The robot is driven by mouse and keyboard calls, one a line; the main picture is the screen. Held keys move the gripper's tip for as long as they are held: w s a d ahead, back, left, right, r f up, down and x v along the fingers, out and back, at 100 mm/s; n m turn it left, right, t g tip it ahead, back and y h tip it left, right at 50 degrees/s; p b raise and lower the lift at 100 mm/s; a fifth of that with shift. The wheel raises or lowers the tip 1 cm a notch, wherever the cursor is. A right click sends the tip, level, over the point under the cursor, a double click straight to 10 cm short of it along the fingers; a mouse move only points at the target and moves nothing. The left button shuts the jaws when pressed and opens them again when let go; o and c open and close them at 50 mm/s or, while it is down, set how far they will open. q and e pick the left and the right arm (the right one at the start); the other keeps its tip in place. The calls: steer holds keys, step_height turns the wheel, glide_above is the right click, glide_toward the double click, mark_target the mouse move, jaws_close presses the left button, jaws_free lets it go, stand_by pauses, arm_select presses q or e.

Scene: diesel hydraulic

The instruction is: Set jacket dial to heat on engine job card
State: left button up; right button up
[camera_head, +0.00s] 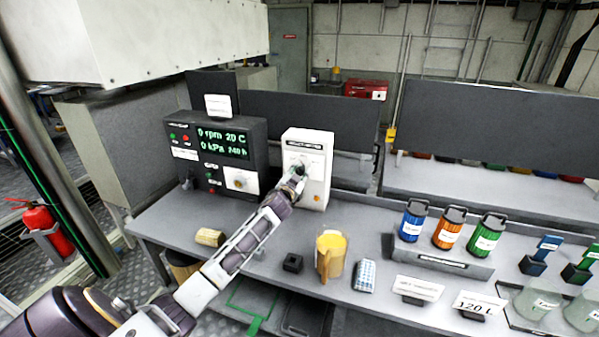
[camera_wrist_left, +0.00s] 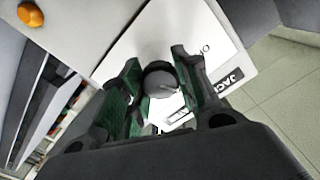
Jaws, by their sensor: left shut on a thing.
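The white control box (camera_head: 318,155) stands on the bench beside the dark engine panel (camera_head: 215,150). Its front label starts "JACK" in the left wrist view (camera_wrist_left: 228,80). The round grey jacket dial (camera_wrist_left: 160,78) sits on that front plate. My left gripper (camera_head: 297,172) reaches up to the box front and is shut on the dial, with a green-padded finger on each side in the wrist view (camera_wrist_left: 156,62). The dial's setting cannot be read. A white card (camera_head: 218,106) stands above the panel; its text is too small to read. My right gripper is not in view.
An orange button or lamp (camera_wrist_left: 31,14) sits on the same box. On the bench are a yellow-topped jug (camera_head: 330,255), a small black block (camera_head: 293,263), blue, orange and green canisters (camera_head: 447,228), and a 120 L card (camera_head: 478,305). A fire extinguisher (camera_head: 45,228) stands left.

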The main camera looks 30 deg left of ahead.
arm_select(q)
steer(key=shift+m+p, duration=0.55)
steer(key=shift+m, duration=2.25)
steer(key=o, duration=1.1)
steer(key=shift+c, duration=0.2)
steer(key=shift+s, duration=0.2)
steer(key=v, duration=1.1)
steer(key=shift+s, duration=0.25)
